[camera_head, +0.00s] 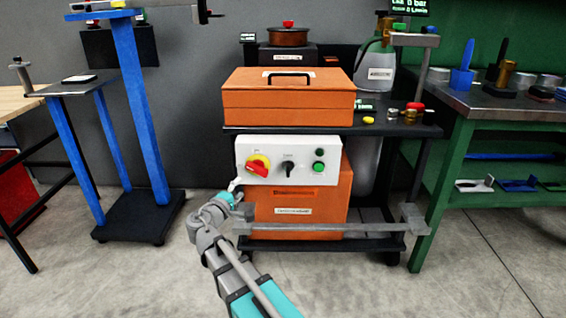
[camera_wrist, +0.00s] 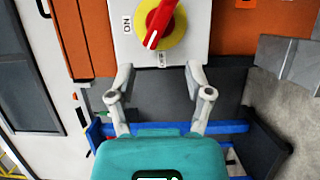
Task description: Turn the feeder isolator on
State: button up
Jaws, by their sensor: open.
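The feeder isolator is a red rotary handle on a yellow disc (camera_head: 258,165), at the left of a white control panel (camera_head: 307,149). In the wrist view the handle (camera_wrist: 161,22) is at the top centre. Its white mark points down and slightly left, near a small label under the disc. The ON label (camera_wrist: 127,23) is left of the disc. My gripper (camera_wrist: 159,69) is open and empty, its fingers apart below the disc in that view. In the head view my gripper (camera_head: 236,186) is at the panel's lower left, close to the handle; contact is not visible.
The panel also has a black selector (camera_head: 288,170) and green buttons (camera_head: 319,167). An orange toolbox (camera_head: 288,97) sits on the cart above, and an orange box (camera_head: 295,209) is below. A grey rail (camera_head: 320,229) crosses the cart's front. The floor in front is clear.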

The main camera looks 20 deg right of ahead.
jog(key=s+d+r+m+g+y+p, duration=0.4)
jog(key=s+r+g+p, duration=0.2)
jog(key=p, duration=1.1)
jog(key=s+d+r+m+g+y+p, duration=0.4)
jog(key=s+r+p, duration=0.6)
jog(key=p, duration=0.7)
jog(key=shift+d+r+m+g, duration=0.4)
jog(key=shift+d+r+g, duration=0.15)
jog(key=shift+d+g, duration=0.35)
jog(key=shift+a, duration=0.15)
jog(key=shift+f, duration=0.15)
